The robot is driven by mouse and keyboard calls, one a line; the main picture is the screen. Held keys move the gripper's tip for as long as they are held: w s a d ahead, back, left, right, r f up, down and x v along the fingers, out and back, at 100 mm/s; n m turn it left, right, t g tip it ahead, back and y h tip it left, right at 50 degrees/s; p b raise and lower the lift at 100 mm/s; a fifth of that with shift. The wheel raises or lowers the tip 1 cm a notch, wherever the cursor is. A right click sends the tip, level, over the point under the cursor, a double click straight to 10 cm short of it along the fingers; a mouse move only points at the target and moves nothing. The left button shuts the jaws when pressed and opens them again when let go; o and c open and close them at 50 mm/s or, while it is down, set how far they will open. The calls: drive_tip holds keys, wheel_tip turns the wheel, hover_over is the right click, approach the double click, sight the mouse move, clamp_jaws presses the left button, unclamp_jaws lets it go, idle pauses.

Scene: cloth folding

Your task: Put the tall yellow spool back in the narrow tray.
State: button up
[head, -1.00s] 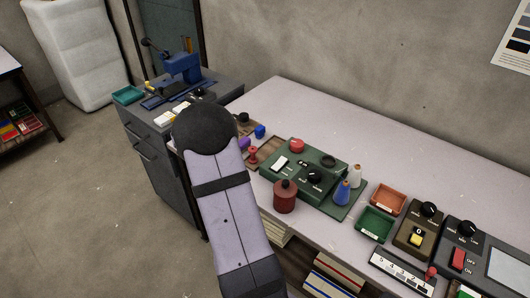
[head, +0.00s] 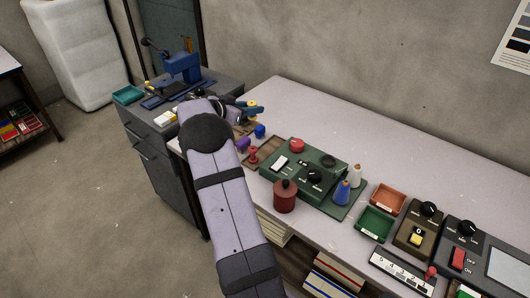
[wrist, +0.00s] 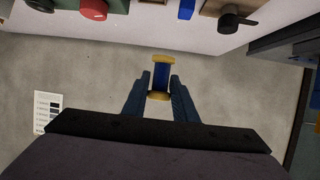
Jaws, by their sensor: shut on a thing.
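My gripper (wrist: 160,78) is shut on a spool (wrist: 161,75) with yellow ends and a blue middle. In the wrist view the spool stands between both fingertips, seen against the grey wall or floor. In the head view my gripper (head: 246,107) is above the far left end of the bench, with the spool's yellow end (head: 252,104) at its tip. A brown wooden tray (head: 269,149) lies on the bench, with a red spool-like piece (head: 252,154) at its left. I cannot tell whether this is the narrow tray.
A blue piece (head: 260,131) and a purple piece (head: 243,143) lie near the bench's left edge. A green control box (head: 300,170) and dark red bottle (head: 285,197) stand to the right. A grey cabinet (head: 165,160) adjoins at left. The rear bench is clear.

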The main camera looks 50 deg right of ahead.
drive_tip(key=s+a+f+m+g, duration=0.1)
drive_tip(key=s+f, duration=0.3)
drive_tip(key=shift+s+a+g, duration=0.25)
drive_tip(key=shift+s+g, duration=0.05)
drive_tip(key=shift+s, duration=0.05)
drive_tip(key=shift+w, duration=0.1)
